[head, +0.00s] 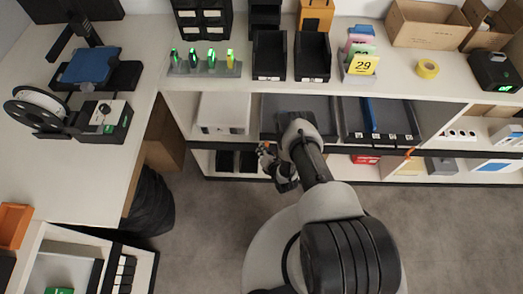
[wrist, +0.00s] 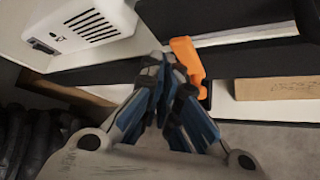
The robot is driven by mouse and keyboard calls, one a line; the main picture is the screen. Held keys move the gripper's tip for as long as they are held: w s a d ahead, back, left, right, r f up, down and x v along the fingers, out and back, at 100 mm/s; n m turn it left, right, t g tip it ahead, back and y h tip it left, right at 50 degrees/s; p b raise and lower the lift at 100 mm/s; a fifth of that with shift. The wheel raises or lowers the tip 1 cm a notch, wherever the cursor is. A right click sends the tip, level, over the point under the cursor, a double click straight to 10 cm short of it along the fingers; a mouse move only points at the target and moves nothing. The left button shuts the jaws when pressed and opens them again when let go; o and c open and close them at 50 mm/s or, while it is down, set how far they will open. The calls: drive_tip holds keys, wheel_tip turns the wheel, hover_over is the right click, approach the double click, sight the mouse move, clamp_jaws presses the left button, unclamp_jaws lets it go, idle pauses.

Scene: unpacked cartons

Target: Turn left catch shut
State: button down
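The orange catch (wrist: 188,58) shows in the wrist view on the edge of a dark board. It is long and stands nearly upright in that picture, tilted slightly. My gripper (wrist: 166,66) has its fingertips together just left of the catch, with nothing seen between them. The right fingertip overlaps the catch's lower part, and I cannot tell whether they touch. In the head view my gripper (head: 266,152) is at the front edge of the lower shelf and largely hides the catch there. Another orange catch (head: 408,152) is farther right along the shelf front.
A white vented box (wrist: 92,22) sits left of my gripper in the wrist view. A brown cardboard piece (wrist: 283,87) lies on the shelf to the right. A dark bin (head: 380,120) stands in the shelf. The grey floor (head: 215,215) in front is clear.

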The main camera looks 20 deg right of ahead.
drive_tip(key=shift+w+d+r, duration=0.15)
drive_tip(key=shift+d+r, duration=0.05)
drive_tip(key=shift+d, duration=0.1)
